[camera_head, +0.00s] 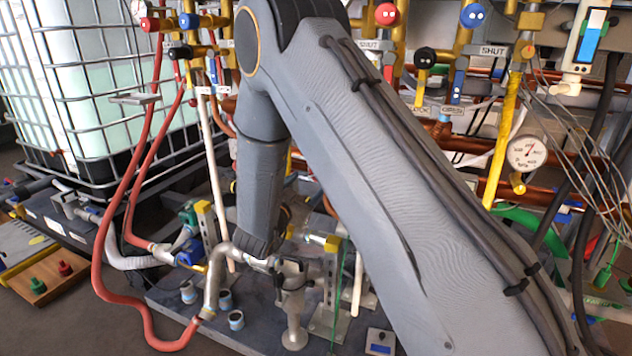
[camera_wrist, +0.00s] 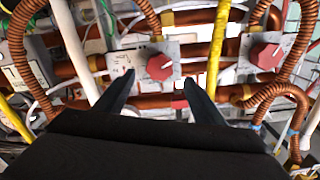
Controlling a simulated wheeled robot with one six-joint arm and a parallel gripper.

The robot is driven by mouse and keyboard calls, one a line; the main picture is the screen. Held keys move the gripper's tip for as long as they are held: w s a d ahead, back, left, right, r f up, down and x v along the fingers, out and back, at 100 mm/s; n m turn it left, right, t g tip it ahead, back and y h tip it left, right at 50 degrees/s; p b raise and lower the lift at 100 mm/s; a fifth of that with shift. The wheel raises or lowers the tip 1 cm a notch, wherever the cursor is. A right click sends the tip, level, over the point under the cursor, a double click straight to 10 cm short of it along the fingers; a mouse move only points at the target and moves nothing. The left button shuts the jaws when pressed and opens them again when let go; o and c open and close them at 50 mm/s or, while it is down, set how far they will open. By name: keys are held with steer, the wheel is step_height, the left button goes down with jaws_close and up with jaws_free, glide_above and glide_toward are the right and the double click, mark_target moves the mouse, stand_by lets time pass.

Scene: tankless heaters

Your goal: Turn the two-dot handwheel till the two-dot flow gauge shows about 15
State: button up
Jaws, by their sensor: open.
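A blue round handwheel (camera_head: 474,15) with what look like two pale dots is at the top right of the head view. A red handwheel (camera_head: 386,14) and a black one (camera_head: 425,57) nearby also carry small pale marks, too small to count surely. No gauge with readable two-dot marking shows. In the wrist view my gripper (camera_wrist: 158,77) is open, its dark fingers apart with nothing between them. Beyond the fingertips is a grey box with a red knob (camera_wrist: 160,66). Whether they touch cannot be told. The head view does not show my fingers; my arm covers the middle.
A second red knob (camera_wrist: 265,56) is at the right of the wrist view. Copper pipes, a yellow pipe (camera_head: 503,130) and hanging cables crowd the space. A caged tank (camera_head: 90,85) stands left.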

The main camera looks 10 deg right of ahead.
steer(key=x, duration=0.7)
steer(key=shift+b, duration=0.45)
steer(key=shift+w+d, duration=0.1)
steer(key=shift+d, duration=0.05)
steer(key=c, duration=1.1)
steer(key=shift+o, duration=0.2)
steer(key=shift+r+p, duration=0.1)
steer(key=shift+p, duration=0.2)
steer(key=shift+n+p, duration=3.4)
steer(key=shift+n, duration=1.4)
